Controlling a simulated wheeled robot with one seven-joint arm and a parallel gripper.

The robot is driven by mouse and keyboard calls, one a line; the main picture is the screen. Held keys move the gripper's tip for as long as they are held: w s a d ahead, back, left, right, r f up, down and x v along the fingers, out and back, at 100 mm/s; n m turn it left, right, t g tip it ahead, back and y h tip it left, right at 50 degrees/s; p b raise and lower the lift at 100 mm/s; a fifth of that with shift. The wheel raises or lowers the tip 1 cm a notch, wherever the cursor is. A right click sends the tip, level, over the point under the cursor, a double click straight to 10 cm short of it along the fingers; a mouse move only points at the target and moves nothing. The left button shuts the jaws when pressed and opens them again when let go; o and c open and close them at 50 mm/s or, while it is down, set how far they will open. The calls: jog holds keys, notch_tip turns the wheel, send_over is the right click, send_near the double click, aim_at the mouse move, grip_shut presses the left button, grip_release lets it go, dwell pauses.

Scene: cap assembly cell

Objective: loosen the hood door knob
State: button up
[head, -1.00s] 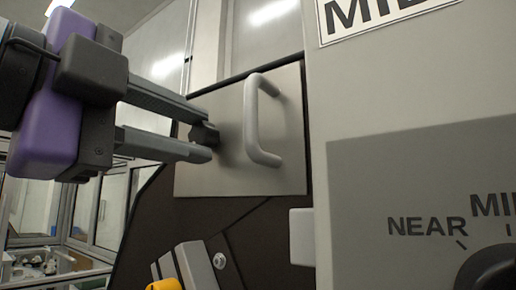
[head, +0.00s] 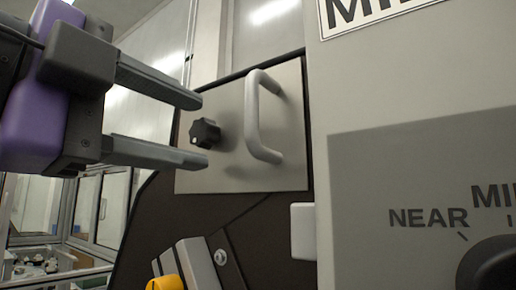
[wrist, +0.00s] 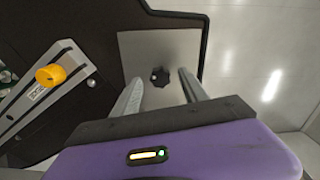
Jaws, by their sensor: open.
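The hood door knob (head: 205,133) is a small black lobed knob on the left part of a grey metal door panel (head: 222,172). In the wrist view the knob (wrist: 160,77) shows beyond the fingers, between their lines. My gripper (head: 204,131) is purple and dark grey with two long grey fingers. It is open and empty, pointing at the panel. The fingertips lie near the knob in the head view, one above and one below it, with the knob clear of them. In the wrist view the gripper (wrist: 160,80) stands back from the knob.
A light grey D-shaped handle (head: 255,120) is fixed to the panel right of the knob. A yellow knob (head: 165,283) on a slanted bracket sits below; it also shows in the wrist view (wrist: 49,76). A grey machine housing with a NEAR/MI dial (head: 490,265) fills the right.

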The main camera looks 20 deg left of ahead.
jog(key=b+v, duration=0.1)
jog(key=v, duration=0.6)
dwell(0.5)
